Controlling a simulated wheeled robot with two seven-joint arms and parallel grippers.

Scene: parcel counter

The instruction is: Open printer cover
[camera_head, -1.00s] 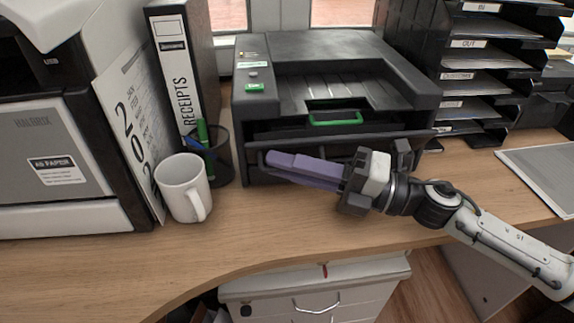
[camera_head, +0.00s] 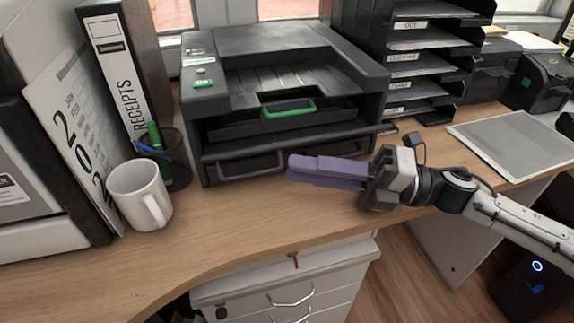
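The black printer (camera_head: 300,45) stands on the wooden counter, left of the middle. Its top has a recessed slatted area, with a green handle (camera_head: 288,109) at the front edge of that recess. Its lower front has a tray with a dark loop handle (camera_head: 250,164). No raised cover shows on the printer. My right gripper (camera_head: 292,169) is in front of the printer's lower right front, with its purple fingers pointing left and lying together. Nothing shows between them. It hides part of the lower front, and I cannot tell whether it touches the printer. My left gripper is out of view.
A white mug (camera_head: 139,194), a pen cup (camera_head: 172,160) and a receipts binder (camera_head: 121,75) stand left of the printer. A black paper-tray rack (camera_head: 425,68) stands to its right. A grey pad (camera_head: 515,140) lies at the right. The counter's front strip is bare.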

